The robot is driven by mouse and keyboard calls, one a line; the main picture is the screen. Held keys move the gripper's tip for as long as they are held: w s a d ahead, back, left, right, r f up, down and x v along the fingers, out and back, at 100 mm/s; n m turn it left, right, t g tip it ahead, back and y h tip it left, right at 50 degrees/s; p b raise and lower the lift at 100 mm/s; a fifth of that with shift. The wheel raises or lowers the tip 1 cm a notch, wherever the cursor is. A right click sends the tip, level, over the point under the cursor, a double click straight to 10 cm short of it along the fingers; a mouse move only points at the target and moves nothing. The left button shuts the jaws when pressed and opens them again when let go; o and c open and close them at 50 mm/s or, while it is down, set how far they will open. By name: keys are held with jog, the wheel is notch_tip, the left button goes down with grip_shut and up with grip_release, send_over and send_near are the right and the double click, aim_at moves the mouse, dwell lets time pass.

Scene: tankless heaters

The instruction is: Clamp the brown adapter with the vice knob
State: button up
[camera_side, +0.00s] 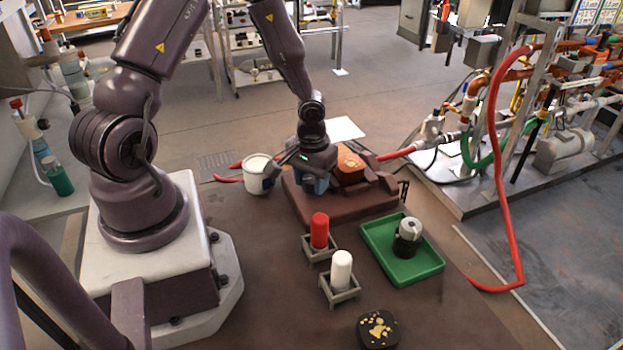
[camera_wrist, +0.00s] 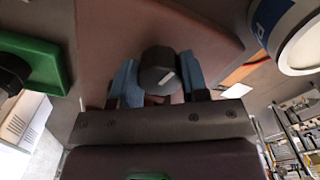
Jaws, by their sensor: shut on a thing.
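The brown adapter (camera_side: 350,167) is an orange-brown block with pale markings on top, seated at the vice's jaws in the side view. I cannot tell whether the jaws touch both its sides. The dark brown vice (camera_side: 345,208) stands on the table. Its knob (camera_wrist: 158,70) is dark and rounded with a white mark, seen in the wrist view between my blue fingers. My gripper (camera_side: 314,183) points down at the vice's left end and is shut on the knob; it also shows in the wrist view (camera_wrist: 160,88). The side view hides the knob behind my gripper.
In front are a red cylinder (camera_side: 319,230) and a white cylinder (camera_side: 342,268) in stands, a green tray (camera_side: 425,268) with a white-and-black part, and a dark block (camera_side: 378,330) with gold markings.

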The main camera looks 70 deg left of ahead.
aim_at(311, 178)
jog(key=m, duration=1.8)
jog(key=shift+m, duration=0.4)
dwell(0.4)
jog(key=o, duration=0.9)
jog(key=shift+o, duration=0.2)
notch_tip(311, 178, up, 13)
